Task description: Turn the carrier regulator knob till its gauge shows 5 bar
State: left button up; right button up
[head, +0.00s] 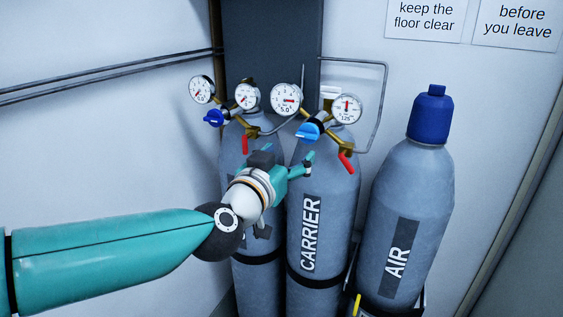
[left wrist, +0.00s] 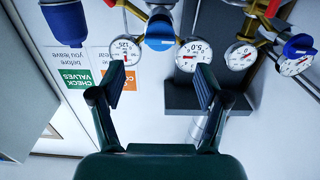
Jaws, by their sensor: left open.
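The carrier regulator knob (head: 309,132) is blue and sits on a brass regulator above the grey cylinder marked CARRIER (head: 311,235). Its left gauge (head: 287,98) bears the figure 5.0 and has a red needle; its right gauge (head: 347,108) bears 125. My left gripper (head: 309,163) is open and empty, just below the knob and apart from it. In the left wrist view, which is upside down, the knob (left wrist: 160,32) lies beyond the open fingertips (left wrist: 162,80), roughly centred between them. The 5.0 gauge (left wrist: 194,55) shows there too. My right gripper is not in view.
A second regulator with a darker blue knob (head: 213,118) and two gauges stands to the left. Red valve levers (head: 346,162) hang below the regulators. The AIR cylinder (head: 405,215) with a blue cap stands at right. A thin pipe (head: 384,100) runs behind.

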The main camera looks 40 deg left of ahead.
pick_arm(q)
jog(key=v, duration=0.2)
jog(key=shift+s+d, duration=0.1)
jog(key=shift+s, duration=0.3)
jog(key=w+d+f+m+g+h, duration=0.1)
jog(key=w+d+f+g, duration=0.1)
jog(key=f, duration=0.9)
jog(key=w+d+f+m+g+h, duration=0.1)
jog(key=w+d+f+g, duration=0.15)
jog(key=f, duration=0.85)
jog(key=w+d+f+m+g+h, duration=0.1)
jog(key=w+d+f+m+g, duration=0.15)
jog(key=f, duration=0.85)
jog(key=s+d+f+g+h, duration=0.2)
jog(key=s+d+f+g, duration=0.15)
jog(key=s+f, duration=0.45)
jog(key=s+d+f+g+h, duration=0.1)
jog(key=s+d+f+g, duration=0.25)
jog(key=f, duration=0.95)
jog(key=s+d+f+n+g+h, duration=0.2)
jog(key=s+d+f+n, duration=0.2)
jog(key=s, duration=0.7)
jog(key=shift+s+d+f+g, duration=0.3)
jog(key=shift+d+f+g, duration=0.1)
jog(key=shift+d, duration=0.7)
